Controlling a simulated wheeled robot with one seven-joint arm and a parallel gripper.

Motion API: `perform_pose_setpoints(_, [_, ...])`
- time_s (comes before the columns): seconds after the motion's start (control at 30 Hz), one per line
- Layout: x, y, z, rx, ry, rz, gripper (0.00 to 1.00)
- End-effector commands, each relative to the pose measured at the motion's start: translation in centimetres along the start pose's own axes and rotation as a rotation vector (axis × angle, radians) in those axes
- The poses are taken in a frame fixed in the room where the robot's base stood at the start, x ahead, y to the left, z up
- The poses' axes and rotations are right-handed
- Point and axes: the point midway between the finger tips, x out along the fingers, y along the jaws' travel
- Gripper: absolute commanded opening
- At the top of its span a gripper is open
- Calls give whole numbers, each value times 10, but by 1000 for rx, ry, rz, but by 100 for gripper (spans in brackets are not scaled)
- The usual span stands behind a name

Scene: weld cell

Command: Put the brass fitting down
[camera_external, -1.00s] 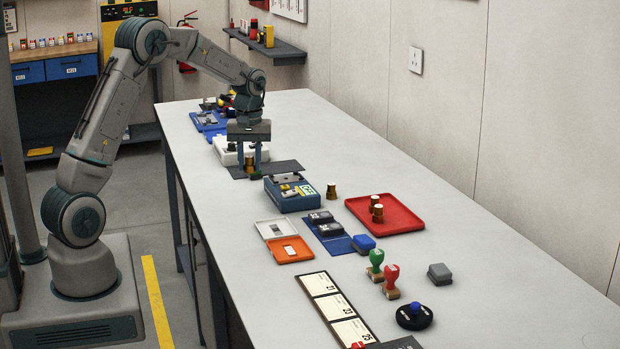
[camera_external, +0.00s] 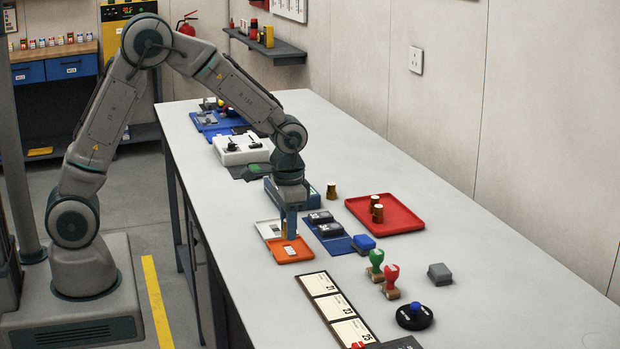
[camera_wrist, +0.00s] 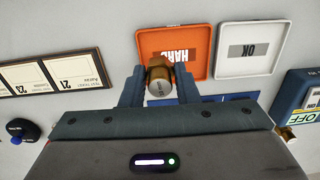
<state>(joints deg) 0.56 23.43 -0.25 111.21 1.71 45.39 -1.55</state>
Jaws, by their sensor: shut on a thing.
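My gripper (camera_external: 291,233) points down and is shut on a brass fitting (camera_wrist: 159,88), seen end-on between the fingers in the wrist view. In the external view the fitting is hidden by the fingers. The fingertips are at the orange tray (camera_external: 283,257), which is labelled HARD in the wrist view (camera_wrist: 199,66). The fitting overlaps this tray's edge in the wrist view; I cannot tell whether it touches. A white tray labelled OK (camera_wrist: 276,37) lies beside the orange one and also shows in the external view (camera_external: 262,228).
A blue tester (camera_external: 265,190) stands behind my gripper, partly hidden. A blue mat (camera_external: 334,246) with dark blocks lies to the right. A red tray (camera_external: 405,222) holds two brass fittings; another fitting (camera_external: 332,190) stands near it. Date cards (camera_external: 332,300) and stamps (camera_external: 391,285) are nearer the camera.

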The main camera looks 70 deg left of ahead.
Motion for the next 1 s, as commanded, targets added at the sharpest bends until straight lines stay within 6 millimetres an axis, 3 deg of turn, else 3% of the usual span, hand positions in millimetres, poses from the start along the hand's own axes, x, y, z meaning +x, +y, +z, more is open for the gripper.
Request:
perform_pose_setpoints(0.17, [-10,12,-34,23,3,1,4])
perform_pose_setpoints(0.4, [-28,40,-98,73,3,4,4])
perform_pose_setpoints(0.6, [-41,66,-142,111,3,8,4])
perform_pose_setpoints(0.8, [-50,86,-169,137,2,12,4])
perform_pose_setpoints(1.0, [-51,95,-179,149,1,14,4])
